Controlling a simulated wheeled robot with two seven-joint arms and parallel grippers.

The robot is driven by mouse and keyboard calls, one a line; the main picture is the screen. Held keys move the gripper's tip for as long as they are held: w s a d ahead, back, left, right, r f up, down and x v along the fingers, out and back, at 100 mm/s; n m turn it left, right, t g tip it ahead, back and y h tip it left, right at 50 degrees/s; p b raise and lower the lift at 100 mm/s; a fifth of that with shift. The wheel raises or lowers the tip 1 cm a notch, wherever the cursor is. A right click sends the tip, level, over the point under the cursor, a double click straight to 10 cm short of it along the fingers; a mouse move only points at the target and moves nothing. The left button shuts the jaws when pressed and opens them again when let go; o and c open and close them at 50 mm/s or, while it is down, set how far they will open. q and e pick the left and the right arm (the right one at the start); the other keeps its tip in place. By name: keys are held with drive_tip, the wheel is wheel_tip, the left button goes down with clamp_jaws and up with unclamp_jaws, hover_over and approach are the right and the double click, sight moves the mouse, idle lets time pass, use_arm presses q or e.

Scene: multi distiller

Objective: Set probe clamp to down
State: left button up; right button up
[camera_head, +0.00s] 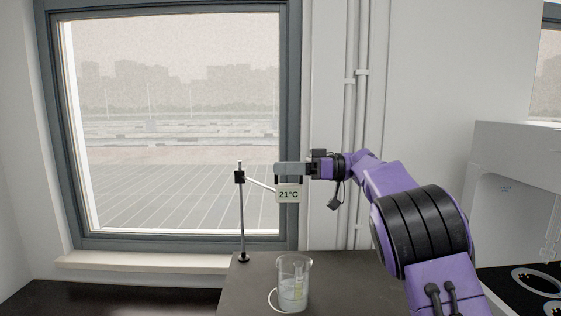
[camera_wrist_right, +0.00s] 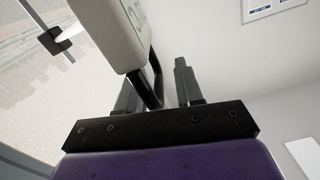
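The probe unit (camera_head: 288,194), a white box reading 21°C, hangs on a thin arm from the black clamp (camera_head: 239,177) high on an upright metal rod (camera_head: 242,215). The clamp also shows at the upper left of the right wrist view (camera_wrist_right: 54,40). The white box (camera_wrist_right: 108,30) carries a black handle (camera_wrist_right: 157,80). My right gripper (camera_head: 289,169) is at the top of the box. In the wrist view its fingers (camera_wrist_right: 158,82) are apart, with the handle between them and a gap to the right finger. My left gripper is not in view.
A glass beaker (camera_head: 294,282) with liquid stands below the probe unit on the dark grey counter (camera_head: 345,285). A window (camera_head: 170,120) is behind the stand. Wall pipes (camera_head: 355,120) run behind my right arm. A pale machine (camera_head: 510,190) stands at the right.

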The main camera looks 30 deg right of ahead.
drive_tip(key=shift+w+a+f, duration=0.1)
drive_tip(key=shift+w+a, duration=0.2)
clamp_jaws()
wheel_tip(320, 180, down, 14)
drive_tip(key=b, duration=0.8)
drive_tip(key=shift+b, duration=0.4)
unclamp_jaws()
drive_tip(key=shift+r, duration=0.2)
